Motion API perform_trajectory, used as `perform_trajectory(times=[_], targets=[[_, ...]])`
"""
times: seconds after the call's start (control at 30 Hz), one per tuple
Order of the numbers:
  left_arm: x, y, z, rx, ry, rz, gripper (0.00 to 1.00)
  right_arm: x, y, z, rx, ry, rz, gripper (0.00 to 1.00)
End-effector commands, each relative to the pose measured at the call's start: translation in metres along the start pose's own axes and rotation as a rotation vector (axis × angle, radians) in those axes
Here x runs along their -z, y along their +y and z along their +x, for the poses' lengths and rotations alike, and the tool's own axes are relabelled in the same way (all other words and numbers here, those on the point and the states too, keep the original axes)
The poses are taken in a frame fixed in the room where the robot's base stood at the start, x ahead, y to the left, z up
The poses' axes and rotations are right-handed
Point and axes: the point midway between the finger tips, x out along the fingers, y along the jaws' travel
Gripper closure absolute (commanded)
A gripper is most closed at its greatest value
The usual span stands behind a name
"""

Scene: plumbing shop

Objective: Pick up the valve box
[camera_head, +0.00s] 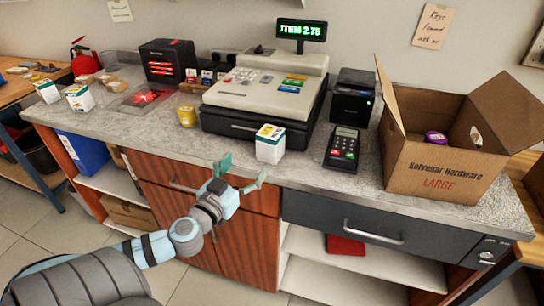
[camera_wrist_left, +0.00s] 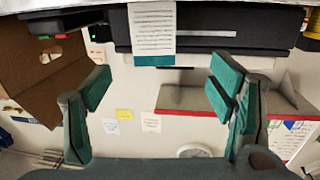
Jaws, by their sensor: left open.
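A small white box with a teal and yellow top (camera_head: 270,144) stands upright on the counter in front of the cash register; I take it as the valve box. In the left wrist view its printed white face and teal band (camera_wrist_left: 153,32) show at the top, centred beyond the fingers. My left gripper (camera_head: 242,173) is open and empty, at the counter's front edge, just in front and to the left of the box, not touching it. Its two teal fingers (camera_wrist_left: 160,86) are spread wide in the wrist view. Two similar boxes (camera_head: 79,98) stand at the counter's left end.
The cash register (camera_head: 252,98) stands right behind the box. A card terminal (camera_head: 343,147) is to its right, then a black printer (camera_head: 353,98) and an open cardboard box (camera_head: 437,168). A yellow cup (camera_head: 187,116) is to the left. The counter front (camera_head: 215,150) is clear there.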

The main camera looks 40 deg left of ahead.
Motion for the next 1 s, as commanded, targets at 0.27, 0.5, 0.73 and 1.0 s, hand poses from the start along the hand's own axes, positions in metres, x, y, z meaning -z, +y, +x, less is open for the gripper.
perform_trajectory(times=[0.27,0.5,0.73,1.0], targets=[[0.018,0.007,0.063,-0.013,0.031,-0.027,0.23,-0.001,0.001,-0.007,0.000,-0.004,0.000,1.00],[0.019,0.008,0.098,-0.016,0.027,-0.025,0.23,0.000,0.001,-0.018,0.000,-0.004,0.000,1.00],[0.020,0.009,0.138,-0.017,0.026,-0.025,0.23,0.001,0.003,-0.035,0.000,-0.004,0.000,1.00],[0.016,0.010,0.141,-0.019,0.025,-0.022,0.31,0.001,0.002,-0.033,0.000,-0.004,0.000,1.00]])
